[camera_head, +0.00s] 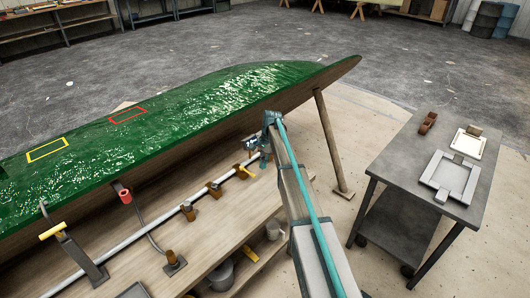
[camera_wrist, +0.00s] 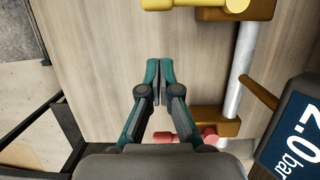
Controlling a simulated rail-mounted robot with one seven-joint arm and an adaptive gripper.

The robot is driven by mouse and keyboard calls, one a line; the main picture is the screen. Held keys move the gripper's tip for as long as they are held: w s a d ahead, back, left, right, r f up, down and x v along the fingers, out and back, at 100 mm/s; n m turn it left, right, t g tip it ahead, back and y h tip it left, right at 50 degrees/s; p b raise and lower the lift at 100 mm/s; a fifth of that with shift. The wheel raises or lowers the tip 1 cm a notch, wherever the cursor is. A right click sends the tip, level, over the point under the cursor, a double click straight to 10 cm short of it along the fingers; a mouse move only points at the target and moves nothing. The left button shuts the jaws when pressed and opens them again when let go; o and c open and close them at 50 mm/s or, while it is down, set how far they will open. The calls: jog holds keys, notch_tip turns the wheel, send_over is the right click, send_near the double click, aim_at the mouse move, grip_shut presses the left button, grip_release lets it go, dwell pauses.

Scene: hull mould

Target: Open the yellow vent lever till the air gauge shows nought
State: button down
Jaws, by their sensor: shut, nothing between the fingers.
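The yellow vent lever (camera_wrist: 185,4) shows at the top edge of the wrist view, partly cut off, beside a brown bracket on the white pipe. In the head view a yellow part (camera_head: 243,172) sits at the pipe's right end, close to my arm. The air gauge (camera_wrist: 300,138) at the right of the wrist view reads 2.0 bar. My gripper (camera_wrist: 160,66) is shut and empty, its fingertips apart from the yellow lever and pointing towards it in the picture. In the head view my fingertips are hard to make out.
A red handle (camera_wrist: 188,136) lies beside my right finger in the wrist view. The white pipe (camera_wrist: 240,70) runs along the wooden bench on brown brackets. A grey table (camera_head: 405,160) with frames stands to the right.

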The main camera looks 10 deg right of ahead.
jog(key=s+a, duration=0.1)
jog(key=s+a+p, duration=0.1)
jog(key=shift+a, duration=0.4)
jog(key=shift+s+a+f, duration=0.1)
jog(key=shift+s+a, duration=0.05)
jog(key=shift+a, duration=0.1)
